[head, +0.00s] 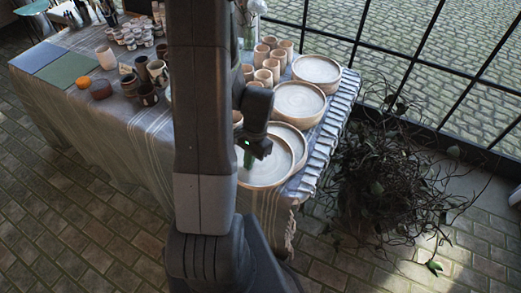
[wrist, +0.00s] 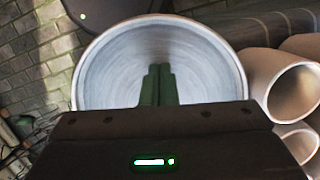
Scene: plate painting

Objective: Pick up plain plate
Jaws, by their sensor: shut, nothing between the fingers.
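Several plain pale plates with raised rims lie along the right end of the table. The nearest plain plate (head: 280,172) is at the front edge, and another (head: 289,135) lies just behind it, partly hidden. A third (head: 299,97) and a fourth (head: 316,68) are farther back. My gripper (head: 248,160) is by the left part of the nearest plate, partly hidden by my arm. In the wrist view my shut, empty green fingers (wrist: 158,84) point over the inside of a round plate (wrist: 105,70). I cannot tell whether the fingertips touch it.
Plain cups (head: 270,66) stand left of the far plates, and cups (wrist: 290,85) show at right in the wrist view. Darker mugs (head: 142,70) and small jars (head: 135,35) stand farther left. A tangled plant (head: 395,190) is on the floor beside the cloth-covered table (head: 120,125).

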